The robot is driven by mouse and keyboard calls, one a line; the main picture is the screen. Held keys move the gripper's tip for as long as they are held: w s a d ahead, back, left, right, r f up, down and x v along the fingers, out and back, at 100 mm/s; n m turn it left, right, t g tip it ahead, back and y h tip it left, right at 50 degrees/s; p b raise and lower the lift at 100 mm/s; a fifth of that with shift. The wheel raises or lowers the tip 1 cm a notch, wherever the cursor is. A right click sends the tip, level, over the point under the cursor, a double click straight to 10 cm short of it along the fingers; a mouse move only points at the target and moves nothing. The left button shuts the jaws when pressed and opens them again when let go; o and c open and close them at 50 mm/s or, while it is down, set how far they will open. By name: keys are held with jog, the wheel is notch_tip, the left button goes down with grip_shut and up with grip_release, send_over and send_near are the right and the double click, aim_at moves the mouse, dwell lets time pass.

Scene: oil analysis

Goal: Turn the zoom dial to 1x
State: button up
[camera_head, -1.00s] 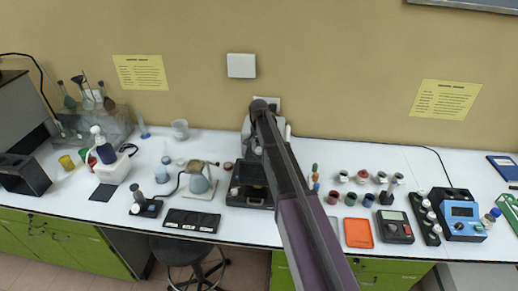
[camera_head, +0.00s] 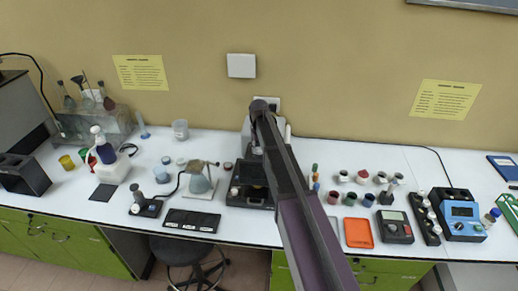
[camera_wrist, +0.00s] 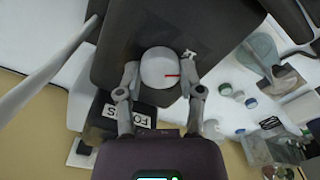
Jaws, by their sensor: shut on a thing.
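The zoom dial (camera_wrist: 158,66) is a round, pale grey knob with a red pointer line, seen in the wrist view on a dark housing (camera_wrist: 215,25). The red line runs from the knob's middle toward the right. A small white marking (camera_wrist: 189,54) sits just beyond the knob's upper right; I cannot read it surely. My gripper (camera_wrist: 161,80) has one finger on each side of the knob and is shut on it. In the head view the microscope (camera_head: 246,187) stands at the bench's middle, largely hidden behind my arm, and the dial and gripper are hidden.
A dark block labelled FOCUS (camera_wrist: 135,115), partly covered, lies near my left finger in the wrist view.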

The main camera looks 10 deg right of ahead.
jog(key=shift+s+n, duration=0.1)
jog(key=shift+n, duration=1)
jog(key=o, duration=1.2)
jog(key=shift+c, duration=0.2)
jog(key=shift+m, duration=0.3)
